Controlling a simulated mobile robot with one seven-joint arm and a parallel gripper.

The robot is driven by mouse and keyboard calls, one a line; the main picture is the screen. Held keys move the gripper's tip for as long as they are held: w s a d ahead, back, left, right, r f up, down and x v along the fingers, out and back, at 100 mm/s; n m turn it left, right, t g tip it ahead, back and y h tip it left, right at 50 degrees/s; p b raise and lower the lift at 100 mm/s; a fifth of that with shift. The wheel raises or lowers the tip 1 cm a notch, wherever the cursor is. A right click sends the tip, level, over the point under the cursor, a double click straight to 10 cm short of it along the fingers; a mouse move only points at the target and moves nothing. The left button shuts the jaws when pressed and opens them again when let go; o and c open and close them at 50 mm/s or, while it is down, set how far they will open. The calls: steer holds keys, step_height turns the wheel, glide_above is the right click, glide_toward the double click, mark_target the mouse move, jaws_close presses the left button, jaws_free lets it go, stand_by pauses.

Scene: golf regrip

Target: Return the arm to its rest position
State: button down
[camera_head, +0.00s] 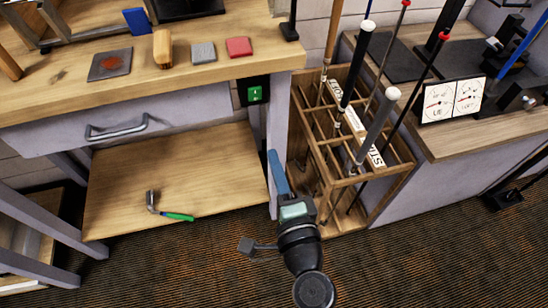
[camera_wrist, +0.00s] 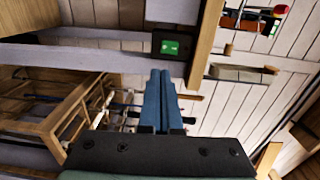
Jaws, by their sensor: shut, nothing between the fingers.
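My gripper (camera_head: 279,172) shows in the head view in front of the workbench's right leg, left of the wooden club rack. Its blue fingers are together and hold nothing. In the wrist view the two blue fingers (camera_wrist: 164,100) lie side by side, closed, pointing up the picture. My arm reaches up from the bottom of the head view, over the dark carpet.
The wooden rack (camera_head: 310,110) holds several golf clubs upright, close to my gripper's right. The workbench (camera_head: 205,85) stands left, with a green switch (camera_head: 255,94). A hammer (camera_head: 165,207) lies on its lower shelf (camera_head: 190,170). Two gauges (camera_head: 452,100) stand on the right bench.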

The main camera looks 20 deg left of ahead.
steer(key=shift+r, duration=0.1)
steer(key=w+d+r+n+t+h, duration=0.1)
steer(key=w+d+r+n+t, duration=0.3)
steer(key=r, duration=1.1)
steer(key=w+r+n+t+h, duration=0.15)
steer(key=r+n, duration=0.45)
steer(key=r, duration=0.8)
steer(key=s+d+r+t+h+p, duration=0.1)
steer(key=s+d+r+t+h, duration=0.2)
steer(key=r, duration=0.5)
steer(key=s+d+r+n+t+h+p, duration=0.15)
steer(key=s+r, duration=0.25)
steer(key=r, duration=0.4)
steer(key=s+d+r+t+h, duration=0.3)
steer(key=s+r, duration=0.1)
steer(key=r, duration=0.4)
step_height(320, 180, up, 21)
steer(key=p, duration=2.2)
steer(key=shift+w+a, duration=0.25)
steer(key=shift+a, duration=0.05)
